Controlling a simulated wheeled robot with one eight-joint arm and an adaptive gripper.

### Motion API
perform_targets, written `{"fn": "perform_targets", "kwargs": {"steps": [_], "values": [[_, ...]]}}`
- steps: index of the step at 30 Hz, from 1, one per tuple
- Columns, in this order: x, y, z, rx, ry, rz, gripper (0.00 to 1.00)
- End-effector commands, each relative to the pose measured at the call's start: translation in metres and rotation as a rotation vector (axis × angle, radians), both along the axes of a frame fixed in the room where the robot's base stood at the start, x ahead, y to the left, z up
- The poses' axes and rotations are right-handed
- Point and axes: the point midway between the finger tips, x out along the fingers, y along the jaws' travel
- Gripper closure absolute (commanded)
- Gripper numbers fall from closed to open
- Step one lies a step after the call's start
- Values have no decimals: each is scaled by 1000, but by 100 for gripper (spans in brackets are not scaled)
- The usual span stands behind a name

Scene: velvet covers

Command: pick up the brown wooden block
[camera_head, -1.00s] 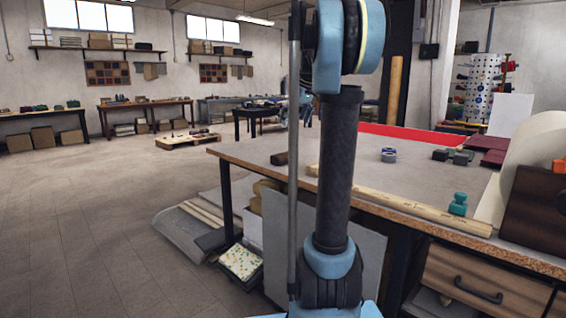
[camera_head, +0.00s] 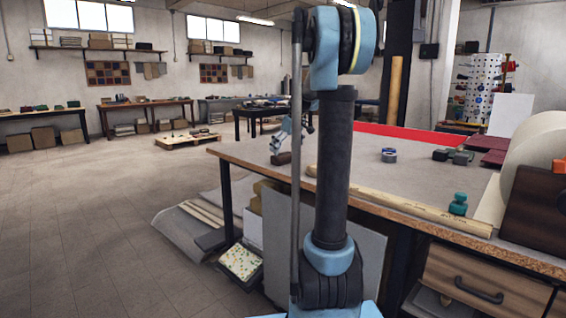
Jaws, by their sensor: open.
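The brown wooden block (camera_head: 281,158) is a small dark piece lying near the left far part of the grey-topped workbench (camera_head: 360,175). Its right end is close to my arm's thin rod in the picture. My gripper (camera_head: 277,146) shows small, left of my arm's column, just above the block in the picture. It points down and is open, with nothing seen between its fingers. A gap or contact between fingers and block is too small to tell.
A long wooden rod (camera_head: 420,211) lies along the bench's front edge. A teal weight-like object (camera_head: 458,204), a tape roll (camera_head: 389,155) and dark blocks (camera_head: 461,157) stand to the right. A red strip (camera_head: 412,138) borders the back. My arm hides the bench's middle.

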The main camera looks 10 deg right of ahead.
Motion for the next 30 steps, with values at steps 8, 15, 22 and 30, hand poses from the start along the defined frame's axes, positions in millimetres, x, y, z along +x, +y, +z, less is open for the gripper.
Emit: {"fn": "perform_targets", "kwargs": {"steps": [8,15,22,30], "values": [[7,6,-29,0,0,1,0],[8,6,-31,0,0,0,0],[8,6,-31,0,0,0,36],[8,6,-30,0,0,0,36]]}}
